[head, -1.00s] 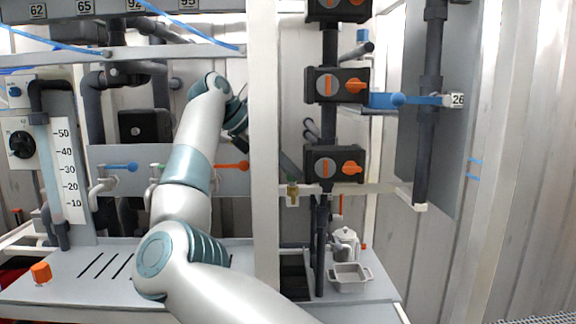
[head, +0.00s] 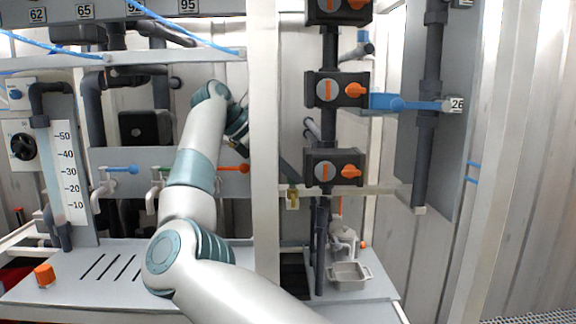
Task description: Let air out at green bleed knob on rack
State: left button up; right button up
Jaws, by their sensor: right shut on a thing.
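The small green bleed knob (head: 292,186) sits on a brass-coloured fitting at the white rail, just right of the rack's white upright post. My right arm reaches up from the bottom and bends over at the wrist. Its dark gripper passes behind the post, which hides its middle. The grey fingers (head: 290,172) come out on the post's right side, slanting down to the knob, and look shut on it. The fingertips are small, so the exact contact is hard to see. My left gripper is not in view.
The white post (head: 264,120) stands in front of my gripper. Black valves with orange handles (head: 336,89) rise to its right. A blue lever (head: 400,103) sticks out further right. A panel with a blue-handled tap (head: 122,169) and an orange handle (head: 233,169) lies left.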

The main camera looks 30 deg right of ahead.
jog(key=shift+d+r+m+g+p, duration=0.1)
jog(key=shift+r+m+g+p, duration=0.15)
jog(key=shift+m+g+p, duration=0.4)
jog(key=shift+f+p, duration=0.15)
jog(key=shift+p, duration=0.2)
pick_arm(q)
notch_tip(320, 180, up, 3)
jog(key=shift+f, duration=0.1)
pick_arm(e)
jog(key=o, duration=0.8)
jog(key=shift+w, duration=0.1)
pick_arm(q)
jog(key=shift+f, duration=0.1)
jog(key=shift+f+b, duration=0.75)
jog(key=shift+b, duration=0.15)
pick_arm(e)
jog(key=shift+v, duration=3.75)
